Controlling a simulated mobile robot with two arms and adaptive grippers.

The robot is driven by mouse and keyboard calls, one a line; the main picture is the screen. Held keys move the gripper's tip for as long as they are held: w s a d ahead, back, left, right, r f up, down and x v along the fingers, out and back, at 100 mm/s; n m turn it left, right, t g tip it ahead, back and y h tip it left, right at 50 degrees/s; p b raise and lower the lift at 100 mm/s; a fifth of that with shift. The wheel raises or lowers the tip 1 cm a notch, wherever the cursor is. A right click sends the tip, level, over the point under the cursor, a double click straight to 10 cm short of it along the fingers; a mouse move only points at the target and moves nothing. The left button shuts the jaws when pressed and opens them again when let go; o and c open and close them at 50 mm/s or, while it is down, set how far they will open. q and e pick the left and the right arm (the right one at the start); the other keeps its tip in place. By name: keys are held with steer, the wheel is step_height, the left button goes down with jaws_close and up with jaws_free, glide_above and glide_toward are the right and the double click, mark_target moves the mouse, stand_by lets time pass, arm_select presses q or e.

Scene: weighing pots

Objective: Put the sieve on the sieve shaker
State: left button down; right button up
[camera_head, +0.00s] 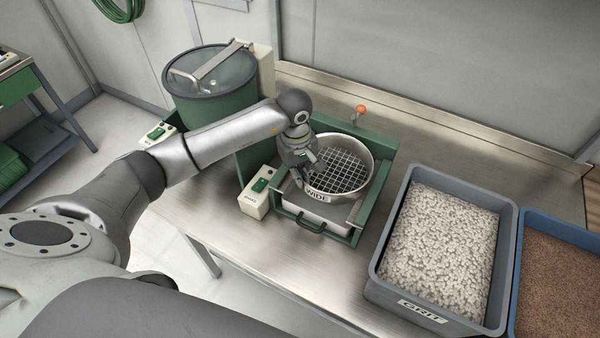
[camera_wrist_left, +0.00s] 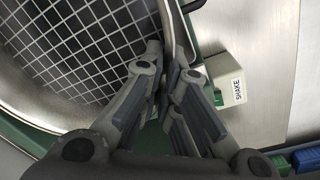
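The sieve (camera_head: 341,171), a round pale metal ring with a wide wire mesh and the label WIDE, is over the green frame of the sieve shaker (camera_head: 376,193). I cannot tell whether it rests fully on it. The shaker has a pale tray with a dark handle in front and a SHAKE switch box (camera_head: 257,190) at its left. My left gripper (camera_head: 303,178) is at the sieve's left rim. In the left wrist view, its fingers (camera_wrist_left: 171,66) are closed on the rim, one on either side, beside the mesh (camera_wrist_left: 70,45). My right gripper is out of view.
A green drum with a clear lid (camera_head: 212,72) stands behind my left arm. An orange-knobbed lever (camera_head: 360,110) rises behind the shaker. A grey crate of grit (camera_head: 382,285) and a blue crate (camera_head: 519,240) stand to the right. The steel bench (camera_head: 285,262) is bare in front.

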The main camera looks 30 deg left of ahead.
arm_select(q)
steer(key=shift+f, duration=0.1)
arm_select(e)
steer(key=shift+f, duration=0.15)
arm_select(q)
steer(key=c, duration=1.6)
jaws_free()
steer(key=shift+o, duration=0.2)
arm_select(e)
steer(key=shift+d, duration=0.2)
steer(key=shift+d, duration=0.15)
arm_select(q)
step_height(320, 180, up, 12)
steer(key=shift+s+a, duration=0.25)
steer(key=shift+s, duration=0.05)
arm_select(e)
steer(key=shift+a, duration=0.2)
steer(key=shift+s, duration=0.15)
